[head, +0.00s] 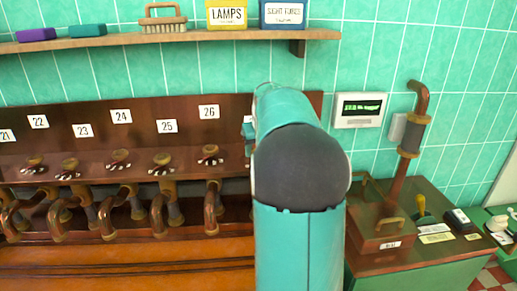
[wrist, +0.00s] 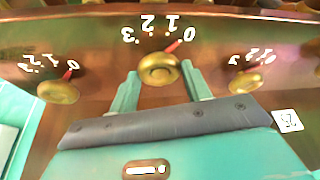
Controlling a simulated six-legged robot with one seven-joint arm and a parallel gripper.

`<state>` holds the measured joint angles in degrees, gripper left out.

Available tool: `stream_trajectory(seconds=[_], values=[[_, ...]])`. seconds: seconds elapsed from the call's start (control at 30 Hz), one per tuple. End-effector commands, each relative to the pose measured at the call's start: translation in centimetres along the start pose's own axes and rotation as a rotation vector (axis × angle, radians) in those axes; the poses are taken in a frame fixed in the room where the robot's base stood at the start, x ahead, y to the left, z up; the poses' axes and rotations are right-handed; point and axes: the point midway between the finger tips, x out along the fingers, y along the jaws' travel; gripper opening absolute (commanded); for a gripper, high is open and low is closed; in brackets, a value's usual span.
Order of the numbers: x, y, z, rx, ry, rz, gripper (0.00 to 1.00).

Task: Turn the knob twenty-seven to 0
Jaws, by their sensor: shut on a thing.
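The middle brass knob (wrist: 158,69) in the wrist view sits between my two fingers, and my gripper (wrist: 159,73) is shut on it. Its number label is hidden, but its place beside 26 at the right end of the panel fits knob twenty-seven. Its red pointer aims at the 0 of its scale, which reads 0, 1, 2, 3 from right to left in this upside-down view. In the head view my arm covers this knob and my gripper.
Neighbouring knobs stand close on the left (wrist: 58,91) and right (wrist: 246,82), with red pointers near 0. In the head view, the wooden panel (head: 60,115) carries labels 21 to 26, with copper pipes below. A shelf (head: 130,41) runs above; a green counter (head: 420,265) stands right.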

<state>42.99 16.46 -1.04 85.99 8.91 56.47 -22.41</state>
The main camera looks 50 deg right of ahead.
Motion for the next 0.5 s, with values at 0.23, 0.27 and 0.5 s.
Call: stream_trajectory(seconds=[0.23, 0.27, 0.5], values=[[0.0, -0.16, -0.11, 0.063, 0.002, 0.026, 0.25], [0.0, -0.15, -0.11, 0.066, 0.002, 0.028, 0.25], [0.0, -0.12, -0.1, 0.075, 0.003, 0.031, 0.25]])
